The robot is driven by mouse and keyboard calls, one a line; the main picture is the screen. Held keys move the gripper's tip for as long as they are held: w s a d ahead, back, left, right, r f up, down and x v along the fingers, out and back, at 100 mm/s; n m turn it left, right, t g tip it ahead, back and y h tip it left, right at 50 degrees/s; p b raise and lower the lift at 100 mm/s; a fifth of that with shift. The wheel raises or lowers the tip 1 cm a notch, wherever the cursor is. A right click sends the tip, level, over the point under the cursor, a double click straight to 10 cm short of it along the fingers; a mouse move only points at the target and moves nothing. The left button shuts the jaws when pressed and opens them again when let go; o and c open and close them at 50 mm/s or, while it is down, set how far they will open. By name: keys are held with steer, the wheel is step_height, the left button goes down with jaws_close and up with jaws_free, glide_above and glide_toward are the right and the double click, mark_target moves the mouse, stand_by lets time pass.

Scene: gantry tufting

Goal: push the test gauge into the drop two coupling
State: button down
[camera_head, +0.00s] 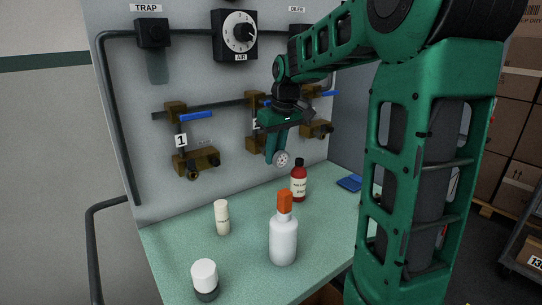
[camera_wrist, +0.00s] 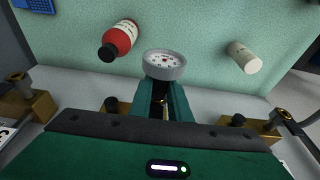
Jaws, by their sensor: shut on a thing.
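The test gauge (camera_head: 281,159) has a round grey rim and white dial, and its dial faces away from the panel. My gripper (camera_head: 272,150) is shut on it, in front of the middle drop on the panel. In the wrist view the dial (camera_wrist: 165,62) stands just beyond my fingertips (camera_wrist: 164,95). The drop two coupling is brass; part of its body (camera_head: 252,144) shows left of my gripper, and the rest is hidden behind it. I cannot tell whether gauge and coupling touch.
Drop one's brass coupling (camera_head: 195,162) is at left; another (camera_head: 318,130) is at right. Blue-handled valves (camera_head: 196,116) sit above. A red bottle (camera_head: 299,182), white orange-capped bottle (camera_head: 284,238), cream bottle (camera_head: 222,219) and white-topped jar (camera_head: 205,278) stand on the green bench (camera_head: 180,245).

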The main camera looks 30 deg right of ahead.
steer(key=c, duration=1.6)
jaws_free()
steer(key=shift+s, duration=0.1)
steer(key=v, duration=1)
steer(key=shift+r, duration=0.4)
steer(key=s+a+f+m+g, duration=0.1)
steer(key=s+f+m, duration=0.1)
steer(key=s+f, duration=0.4)
steer(key=s+a+f+m+g, duration=0.1)
steer(key=s+f+m, duration=0.1)
steer(key=s+f, duration=0.5)
steer(key=s+a+f+m+g, duration=0.1)
steer(key=s+f, duration=0.6)
steer(key=s, duration=0.8)
steer(key=shift+s+f+m, duration=0.1)
steer(key=shift+s+m, duration=0.3)
steer(key=shift+m, duration=0.5)
